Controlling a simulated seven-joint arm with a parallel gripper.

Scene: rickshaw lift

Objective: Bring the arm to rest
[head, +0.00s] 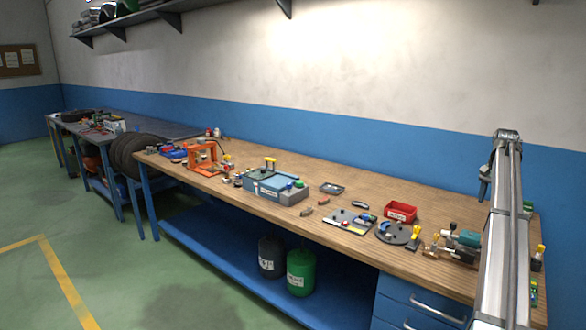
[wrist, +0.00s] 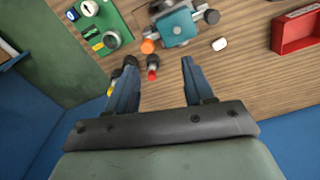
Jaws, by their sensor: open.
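My gripper (wrist: 158,68) is open in the wrist view, its two blue-grey fingers well apart, and I see nothing held between them. It points at the wooden bench top (wrist: 235,75). A small dark piece with a red tip (wrist: 152,68) shows between the fingertips; how far below them it lies, I cannot tell. In the head view my arm (head: 502,210) stands at the right end of the bench, in front of part of it. The fingers are not clear in that view.
A teal device (wrist: 176,23), a green board (wrist: 100,25) and a red bin (wrist: 298,30) lie ahead of the fingers. In the head view, a grey-blue box (head: 268,184), an orange frame (head: 203,156) and small parts spread along the bench. A shelf (head: 165,15) hangs above.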

